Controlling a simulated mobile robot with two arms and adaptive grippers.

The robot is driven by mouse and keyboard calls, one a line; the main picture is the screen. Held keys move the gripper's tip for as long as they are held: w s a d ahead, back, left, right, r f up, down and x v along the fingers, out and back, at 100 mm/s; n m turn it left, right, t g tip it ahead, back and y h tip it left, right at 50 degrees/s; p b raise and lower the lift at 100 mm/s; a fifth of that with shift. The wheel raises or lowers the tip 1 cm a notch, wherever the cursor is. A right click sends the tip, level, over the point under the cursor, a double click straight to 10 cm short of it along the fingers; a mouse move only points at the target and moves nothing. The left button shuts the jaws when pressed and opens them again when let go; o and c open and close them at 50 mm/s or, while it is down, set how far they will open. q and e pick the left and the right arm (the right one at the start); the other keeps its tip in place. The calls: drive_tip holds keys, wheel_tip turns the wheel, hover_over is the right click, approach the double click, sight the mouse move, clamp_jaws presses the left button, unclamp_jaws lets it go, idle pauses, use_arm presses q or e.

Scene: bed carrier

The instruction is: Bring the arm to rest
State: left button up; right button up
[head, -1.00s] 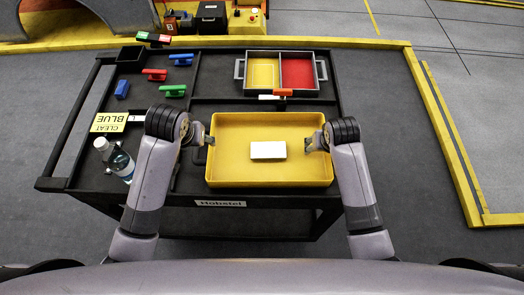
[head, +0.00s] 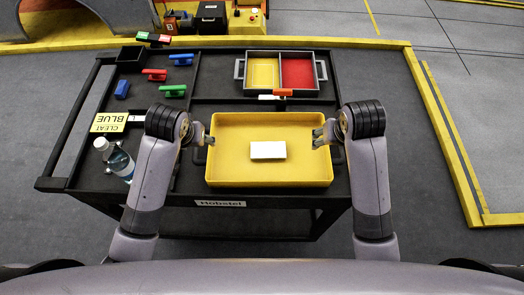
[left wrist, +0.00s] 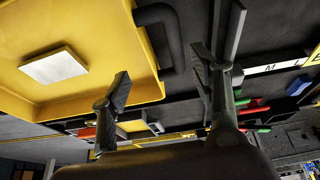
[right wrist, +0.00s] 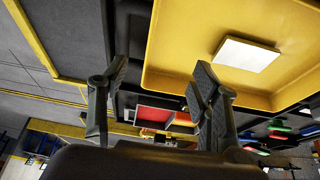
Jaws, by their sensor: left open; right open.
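My left gripper (head: 208,137) is at the left wall of the yellow tray (head: 225,181) on the cart. In the left wrist view (left wrist: 160,85) its fingers are spread and nothing is between them. My right gripper (head: 317,138) is at the tray's right wall. In the right wrist view (right wrist: 155,80) its fingers are also apart and empty. A white block (head: 268,150) lies flat in the tray, clear of both grippers. Whether either gripper touches the tray wall I cannot tell.
The black cart (head: 222,75) also carries a two-part yellow and red bin (head: 248,58), several coloured cleats (head: 155,75), a yellow sign (head: 109,122) and a bottle (head: 120,162) near my left arm. A yellow floor border (head: 440,130) runs along the right.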

use_arm(q)
drive_tip(key=shift+s, duration=0.1)
use_arm(e)
drive_tip(key=shift+s, duration=0.15)
idle(0.3)
